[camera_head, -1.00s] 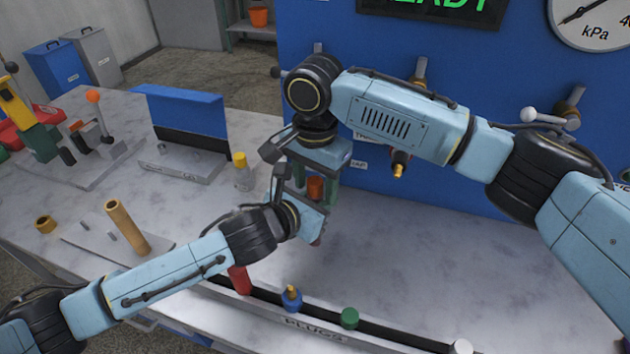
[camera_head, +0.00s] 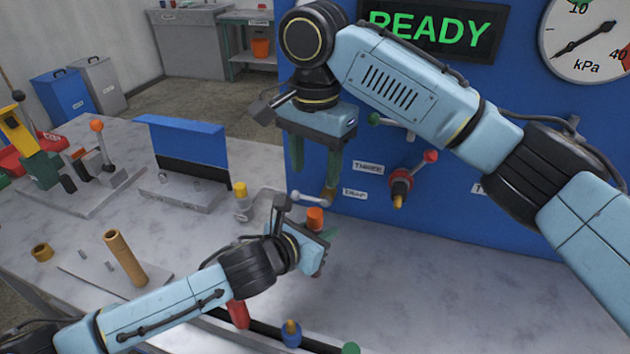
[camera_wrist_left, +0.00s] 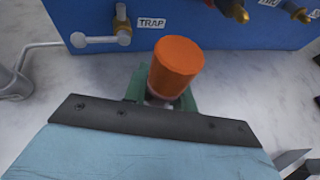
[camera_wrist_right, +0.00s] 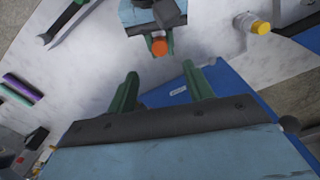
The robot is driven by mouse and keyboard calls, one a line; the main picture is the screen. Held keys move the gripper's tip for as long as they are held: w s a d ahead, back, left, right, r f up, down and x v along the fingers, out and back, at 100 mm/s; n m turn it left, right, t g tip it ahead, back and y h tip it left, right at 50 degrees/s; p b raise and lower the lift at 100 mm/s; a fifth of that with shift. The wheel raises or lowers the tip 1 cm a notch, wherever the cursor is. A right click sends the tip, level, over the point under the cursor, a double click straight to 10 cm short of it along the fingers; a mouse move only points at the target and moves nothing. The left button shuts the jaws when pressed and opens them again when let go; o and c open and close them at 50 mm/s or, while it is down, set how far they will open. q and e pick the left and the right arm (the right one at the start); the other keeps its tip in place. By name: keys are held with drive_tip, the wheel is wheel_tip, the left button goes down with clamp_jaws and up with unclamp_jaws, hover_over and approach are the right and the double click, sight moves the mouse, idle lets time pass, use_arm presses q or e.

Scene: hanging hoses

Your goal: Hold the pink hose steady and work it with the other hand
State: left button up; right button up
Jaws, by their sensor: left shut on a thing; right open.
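My left gripper (camera_head: 316,236) is shut on an upright piece with an orange cylindrical cap (camera_head: 314,218). The cap stands up between the green fingers in the left wrist view (camera_wrist_left: 176,66), with a narrow pinkish band just under it. A small reddish end shows below the gripper in the head view. I cannot make out a longer pink hose; most of the held piece is hidden by the gripper. My right gripper (camera_head: 315,168) is open and empty above the cap, fingers pointing down. In the right wrist view the cap (camera_wrist_right: 159,47) lies beyond its fingertips.
The blue panel (camera_head: 450,190) with valves, a READY display (camera_head: 432,32) and a gauge (camera_head: 588,40) stands behind. A red plug (camera_head: 238,313) and a blue plug (camera_head: 291,332) sit in the front rack. Bench right of the grippers is clear.

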drive_tip(key=shift+r, duration=0.2)
drive_tip(key=shift+c, duration=1)
drive_tip(key=shift+s+a, duration=0.15)
drive_tip(key=shift+a, duration=0.1)
drive_tip(key=shift+c, duration=0.6)
drive_tip(key=s+a+m+g+y, duration=0.25)
drive_tip(key=s+a+y, duration=0.2)
drive_tip(key=y, duration=0.25)
drive_tip(key=m+t+y, duration=0.8)
drive_tip(key=m+y, duration=0.2)
drive_tip(key=m, duration=0.2)
approach(315, 212)
drive_tip(key=x, duration=1)
drive_tip(key=shift+f, duration=0.2)
drive_tip(key=c, duration=0.7)
